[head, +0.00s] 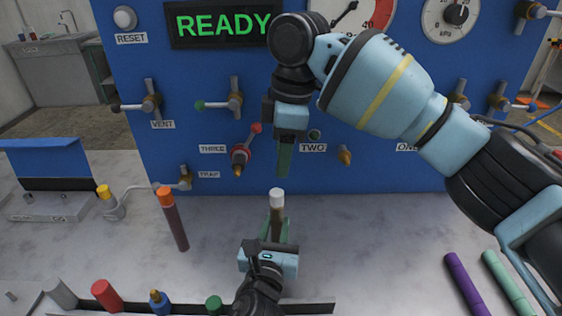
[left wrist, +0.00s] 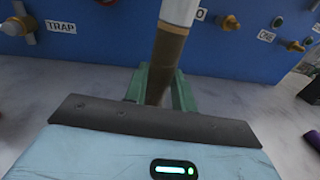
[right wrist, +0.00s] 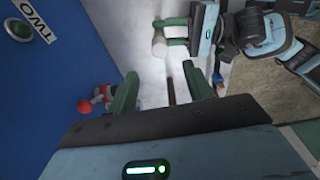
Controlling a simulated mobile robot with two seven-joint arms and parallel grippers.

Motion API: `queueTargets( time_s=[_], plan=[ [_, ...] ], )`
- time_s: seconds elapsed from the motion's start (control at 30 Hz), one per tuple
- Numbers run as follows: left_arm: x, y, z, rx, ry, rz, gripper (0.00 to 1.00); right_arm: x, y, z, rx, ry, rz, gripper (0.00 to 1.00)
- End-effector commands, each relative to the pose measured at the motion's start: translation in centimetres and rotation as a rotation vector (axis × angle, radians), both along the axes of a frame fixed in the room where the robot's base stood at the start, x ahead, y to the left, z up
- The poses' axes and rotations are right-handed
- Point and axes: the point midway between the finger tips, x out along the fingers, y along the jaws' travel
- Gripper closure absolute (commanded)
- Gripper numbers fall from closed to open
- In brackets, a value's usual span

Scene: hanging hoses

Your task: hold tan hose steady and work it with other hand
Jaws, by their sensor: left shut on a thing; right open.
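The tan hose (head: 277,221) stands roughly upright with a white end (head: 277,196) on top. My left gripper (head: 276,232) is shut on it below the white end. In the left wrist view the hose (left wrist: 163,62) rises between the green fingers and the white end (left wrist: 179,12) is cut by the top edge. My right gripper (head: 284,160) points down above and behind the white end, apart from it. In the right wrist view its fingers (right wrist: 163,92) are spread and empty, with the white end (right wrist: 160,44) beyond them. The lower hose is hidden by my left gripper.
The blue panel (head: 205,140) with valves and ports stands close behind my right gripper. An orange-tipped dark hose (head: 174,222) stands to the left. Purple (head: 466,285) and mint (head: 508,283) tubes lie at right. Coloured-ended pieces line the front edge. The grey counter is otherwise mostly clear.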

Motion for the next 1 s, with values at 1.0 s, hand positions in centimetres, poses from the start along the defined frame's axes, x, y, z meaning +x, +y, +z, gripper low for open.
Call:
queueTargets(
  time_s=[1.0],
  plan=[
    [0.0,0.0,0.0,0.000,0.001,0.000,0.97,0.0,0.9,-7.9,-0.002,0.002,-0.001,0.49]
  ],
)
